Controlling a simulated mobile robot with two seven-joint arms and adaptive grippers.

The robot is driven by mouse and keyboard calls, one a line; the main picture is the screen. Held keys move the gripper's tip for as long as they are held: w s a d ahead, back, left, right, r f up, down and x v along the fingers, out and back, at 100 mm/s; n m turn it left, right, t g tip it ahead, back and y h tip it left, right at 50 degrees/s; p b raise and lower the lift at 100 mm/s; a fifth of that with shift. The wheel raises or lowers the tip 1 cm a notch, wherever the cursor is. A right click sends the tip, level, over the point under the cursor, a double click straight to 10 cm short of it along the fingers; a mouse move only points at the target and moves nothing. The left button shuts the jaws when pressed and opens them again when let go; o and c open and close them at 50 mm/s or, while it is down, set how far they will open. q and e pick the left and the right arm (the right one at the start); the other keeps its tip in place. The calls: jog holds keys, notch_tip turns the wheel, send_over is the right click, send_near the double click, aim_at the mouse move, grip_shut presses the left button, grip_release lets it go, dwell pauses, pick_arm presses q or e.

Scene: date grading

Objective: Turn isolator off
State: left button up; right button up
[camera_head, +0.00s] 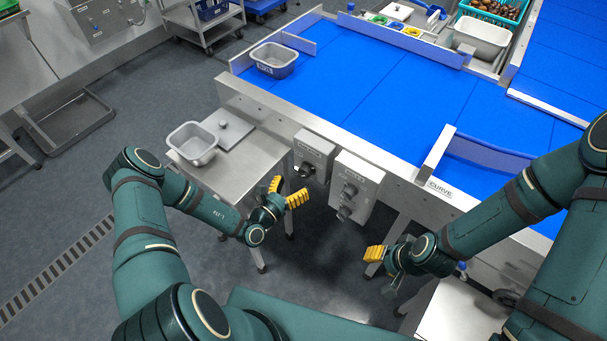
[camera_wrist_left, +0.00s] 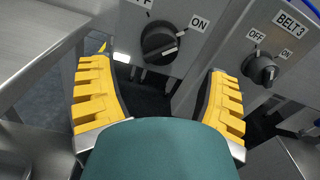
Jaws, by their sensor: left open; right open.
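The left grey control box (camera_head: 314,150) hangs on the conveyor's front side and carries a black rotary knob (camera_head: 306,169). In the left wrist view this large knob (camera_wrist_left: 160,42) sits between the fingers, with an ON label at its upper right; the label at its upper left is cut off. A light line on the knob slants up toward ON. No isolator name is readable. My left gripper (camera_head: 287,191) is open and empty, in front of and below the knob, apparently apart from it. My right gripper (camera_head: 376,254) is open, below the right control box.
A second box (camera_head: 355,187), labelled BELT 3 in the left wrist view, has a smaller OFF/ON knob (camera_wrist_left: 261,70). A steel side table (camera_head: 235,165) with a grey tub (camera_head: 193,145) stands left. The blue belt (camera_head: 380,85) lies behind the boxes.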

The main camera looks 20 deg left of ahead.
aim_at(304, 174)
pick_arm(q)
jog(key=x, duration=0.5)
jog(key=shift+w+d+b, duration=0.15)
jog(key=shift+w+b, duration=0.15)
jog(key=shift+w, duration=0.05)
jog(key=c, duration=1.2)
